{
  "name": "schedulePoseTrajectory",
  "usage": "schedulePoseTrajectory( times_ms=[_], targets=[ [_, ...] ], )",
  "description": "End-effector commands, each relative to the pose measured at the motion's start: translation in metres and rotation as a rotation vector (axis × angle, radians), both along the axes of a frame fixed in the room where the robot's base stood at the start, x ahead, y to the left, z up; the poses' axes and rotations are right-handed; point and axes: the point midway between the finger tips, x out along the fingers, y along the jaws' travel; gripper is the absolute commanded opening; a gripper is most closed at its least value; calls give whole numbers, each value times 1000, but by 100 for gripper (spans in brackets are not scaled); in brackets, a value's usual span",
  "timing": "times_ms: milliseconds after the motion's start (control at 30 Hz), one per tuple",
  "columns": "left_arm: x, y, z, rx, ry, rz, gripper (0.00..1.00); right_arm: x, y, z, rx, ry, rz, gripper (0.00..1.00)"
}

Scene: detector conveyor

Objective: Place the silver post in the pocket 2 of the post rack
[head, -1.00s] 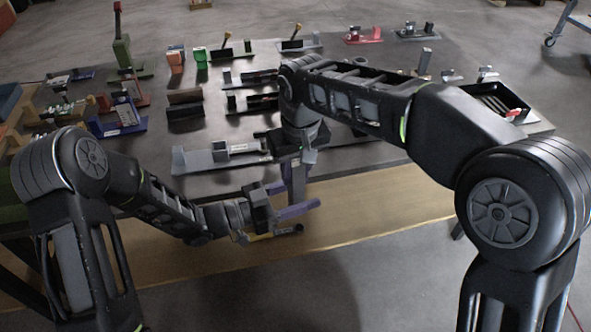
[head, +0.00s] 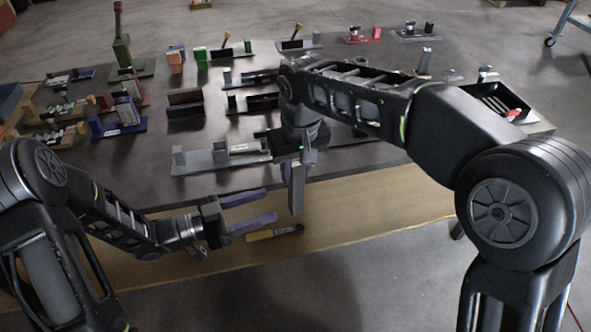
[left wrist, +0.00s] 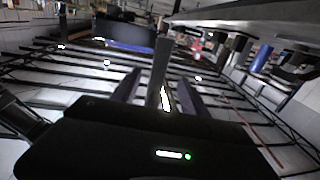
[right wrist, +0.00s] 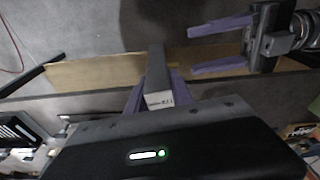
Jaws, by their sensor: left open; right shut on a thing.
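The post also shows between the left fingers' directions in the left wrist view (left wrist: 161,65). I cannot tell for sure which fixture is the post rack.
A grey fixture (head: 220,157) lies near the table's front edge. A black tray (head: 490,100) with bars stands at the right. Several fixtures crowd the dark table (head: 160,180). A yellow-handled tool (head: 270,235) lies on the tan strip (head: 360,212) in front.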

Motion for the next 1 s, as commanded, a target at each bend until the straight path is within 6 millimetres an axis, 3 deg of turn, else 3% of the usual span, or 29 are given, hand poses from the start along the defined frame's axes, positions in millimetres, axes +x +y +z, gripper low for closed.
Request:
schedulePoseTrajectory(
  times_ms=[167,267,367,467,567,700,833,1000],
  targets=[
    [12,-5,-14,9,52,64,52,0,0,1,0,-1,0,0],
    [25,-10,-38,28,135,155,52,0,0,1,0,-1,0,0],
    [35,-16,-76,65,277,275,52,0,0,1,0,-1,0,0],
    [31,-20,-127,122,473,400,52,0,0,1,0,-1,0,0],
    [7,-24,-179,191,694,505,52,0,0,1,0,-1,0,0],
    [-51,-31,-237,292,1001,600,52,0,0,1,0,-1,0,0],
    [-111,-38,-269,373,1245,651,52,0,0,1,0,-1,0,0],
    [-170,-46,-285,442,1461,680,52,0,0,1,0,-1,0,0]
  ],
)
